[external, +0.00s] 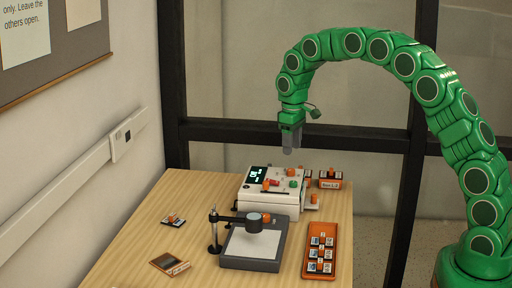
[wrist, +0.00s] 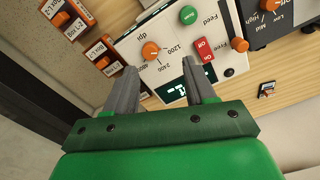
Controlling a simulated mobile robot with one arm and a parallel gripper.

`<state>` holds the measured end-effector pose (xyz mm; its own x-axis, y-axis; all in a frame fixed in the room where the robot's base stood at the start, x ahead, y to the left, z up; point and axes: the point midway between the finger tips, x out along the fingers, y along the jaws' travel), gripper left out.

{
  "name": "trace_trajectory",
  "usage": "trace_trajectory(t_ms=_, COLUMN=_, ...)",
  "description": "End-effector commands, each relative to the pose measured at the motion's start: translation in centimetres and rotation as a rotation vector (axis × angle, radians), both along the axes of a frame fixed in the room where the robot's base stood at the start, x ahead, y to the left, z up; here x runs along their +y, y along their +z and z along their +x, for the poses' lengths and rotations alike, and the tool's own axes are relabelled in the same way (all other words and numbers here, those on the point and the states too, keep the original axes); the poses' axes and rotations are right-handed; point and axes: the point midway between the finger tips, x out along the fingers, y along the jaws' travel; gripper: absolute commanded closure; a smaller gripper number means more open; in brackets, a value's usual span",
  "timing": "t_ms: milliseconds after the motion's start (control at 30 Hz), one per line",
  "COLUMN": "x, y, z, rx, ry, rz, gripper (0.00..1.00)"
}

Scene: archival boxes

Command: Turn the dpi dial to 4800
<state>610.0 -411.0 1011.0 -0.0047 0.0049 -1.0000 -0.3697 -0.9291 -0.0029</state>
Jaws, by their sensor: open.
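The dpi dial (wrist: 150,50) is an orange round knob on a white panel in the wrist view, with 1200, 2400 and 4800 printed around it. Which mark its pointer faces is too small to tell. The white unit (external: 270,202) stands on the table in the external view, with small orange, red and green controls on top. My gripper (external: 291,147) hangs above this unit, pointing down. In the wrist view its two grey fingers (wrist: 160,72) are apart, with nothing between them. The dial lies just beyond the left fingertip, with no visible contact.
A red On switch (wrist: 204,49) and a green button (wrist: 188,15) share the panel. A lit display (wrist: 176,91) is partly hidden by the fingers. Labelled boxes (wrist: 104,55) stand at left. A dark-based stand (external: 252,264) and an orange tray (external: 334,228) are in front of the unit.

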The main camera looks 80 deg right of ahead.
Motion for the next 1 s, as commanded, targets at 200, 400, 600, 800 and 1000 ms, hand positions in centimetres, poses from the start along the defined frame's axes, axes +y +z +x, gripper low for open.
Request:
trace_trajectory(t_ms=200, x=-2.1, y=-1.1, z=0.3, rx=-0.005, ry=-0.014, rz=-0.005, gripper=0.45)
trace_trajectory(t_ms=400, x=-2.2, y=-1.9, z=0.3, rx=-0.005, ry=-0.014, rz=-0.005, gripper=0.45)
trace_trajectory(t_ms=600, x=-2.1, y=-4.2, z=0.2, rx=-0.001, ry=-0.013, rz=-0.003, gripper=0.45)
trace_trajectory(t_ms=800, x=-2.1, y=-7.0, z=0.3, rx=-0.003, ry=-0.013, rz=-0.005, gripper=0.45)
trace_trajectory(t_ms=1000, x=-2.2, y=-8.8, z=0.2, rx=-0.003, ry=-0.014, rz=-0.003, gripper=0.45)
